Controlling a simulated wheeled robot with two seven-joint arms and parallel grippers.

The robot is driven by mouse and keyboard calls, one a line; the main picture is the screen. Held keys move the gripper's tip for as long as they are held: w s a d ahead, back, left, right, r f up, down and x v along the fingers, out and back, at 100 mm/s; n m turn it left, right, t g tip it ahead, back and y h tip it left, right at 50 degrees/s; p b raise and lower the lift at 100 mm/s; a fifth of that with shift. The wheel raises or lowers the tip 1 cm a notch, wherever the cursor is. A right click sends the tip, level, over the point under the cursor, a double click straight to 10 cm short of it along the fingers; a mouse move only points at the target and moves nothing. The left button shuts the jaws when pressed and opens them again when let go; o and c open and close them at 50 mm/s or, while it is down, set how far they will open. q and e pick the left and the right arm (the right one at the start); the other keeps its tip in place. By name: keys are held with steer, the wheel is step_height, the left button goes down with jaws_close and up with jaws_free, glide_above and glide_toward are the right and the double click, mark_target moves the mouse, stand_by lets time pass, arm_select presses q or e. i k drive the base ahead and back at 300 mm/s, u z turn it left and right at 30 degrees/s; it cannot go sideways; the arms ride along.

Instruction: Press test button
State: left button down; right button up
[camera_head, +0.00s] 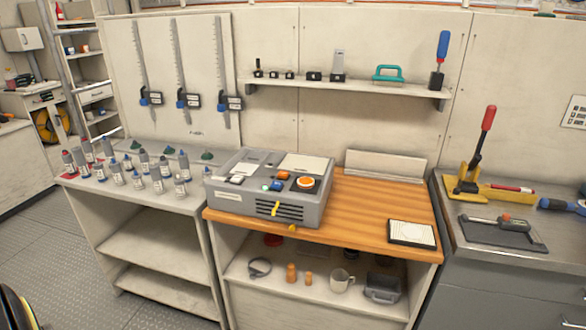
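A grey control box (246,203) sits on the wooden top of the middle bench. I cannot read a label that tells which is the test button. A yellow tab (276,208) sticks out at the slotted front face. Neither of my grippers is in view, and nothing touches the box.
The wooden top (370,210) is clear right of the box, except for a framed white plate (411,233). Several small bottles (139,182) stand on the left bench. A yellow lever press with a red handle (480,155) stands on the right bench. A shelf (350,86) hangs behind.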

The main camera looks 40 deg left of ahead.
mark_target(237, 178)
steer(key=z, duration=0.2)
steer(key=i, duration=0.95)
steer(key=u, duration=0.9)
steer(key=i, duration=0.6)
steer(key=u, duration=0.7)
